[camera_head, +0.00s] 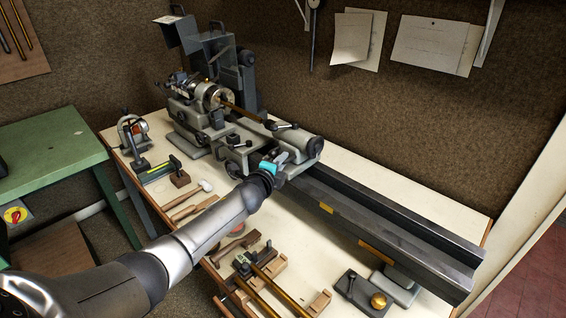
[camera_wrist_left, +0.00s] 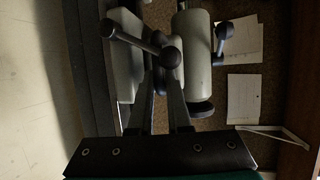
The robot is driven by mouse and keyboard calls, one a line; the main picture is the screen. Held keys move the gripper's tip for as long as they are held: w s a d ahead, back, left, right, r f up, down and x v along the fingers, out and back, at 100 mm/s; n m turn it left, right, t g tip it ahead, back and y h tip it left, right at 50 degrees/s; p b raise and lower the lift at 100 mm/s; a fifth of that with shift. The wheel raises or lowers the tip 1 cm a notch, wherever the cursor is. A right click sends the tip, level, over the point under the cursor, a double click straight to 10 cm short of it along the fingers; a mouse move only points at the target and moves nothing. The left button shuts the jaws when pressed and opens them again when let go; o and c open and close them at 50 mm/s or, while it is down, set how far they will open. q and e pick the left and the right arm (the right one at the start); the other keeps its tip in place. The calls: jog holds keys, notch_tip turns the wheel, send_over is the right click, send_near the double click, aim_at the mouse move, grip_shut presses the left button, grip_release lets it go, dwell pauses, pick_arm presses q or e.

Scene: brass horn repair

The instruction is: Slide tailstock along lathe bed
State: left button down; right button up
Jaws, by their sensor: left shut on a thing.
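The grey tailstock (camera_head: 303,143) sits on the dark lathe bed (camera_head: 400,222), right of the headstock (camera_head: 208,98). A thin brass rod (camera_head: 238,109) runs from the chuck toward it. My left gripper (camera_head: 287,168) reaches in from the front left and is shut on the tailstock's near side. In the left wrist view, the two fingers (camera_wrist_left: 165,80) meet the tailstock (camera_wrist_left: 196,65) beside a dark ball-ended lever (camera_wrist_left: 139,41); the exact contact is partly hidden behind the ball. My right gripper is not in view.
The bed is clear to the right of the tailstock. Wooden blocks, a mallet (camera_head: 237,243) and brass rods lie on the bench in front. A small block with a brass knob (camera_head: 378,300) is near the bed's right foot. A green table (camera_head: 45,150) stands left.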

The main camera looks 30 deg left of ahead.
pick_arm(q)
jog(key=c, duration=1.2)
grip_release()
jog(key=shift+o, duration=0.2)
jog(key=shift+d, duration=0.1)
jog(key=shift+s, duration=0.15)
jog(key=p+v, duration=0.1)
jog(key=v, duration=1.4)
jog(key=shift+p, duration=0.4)
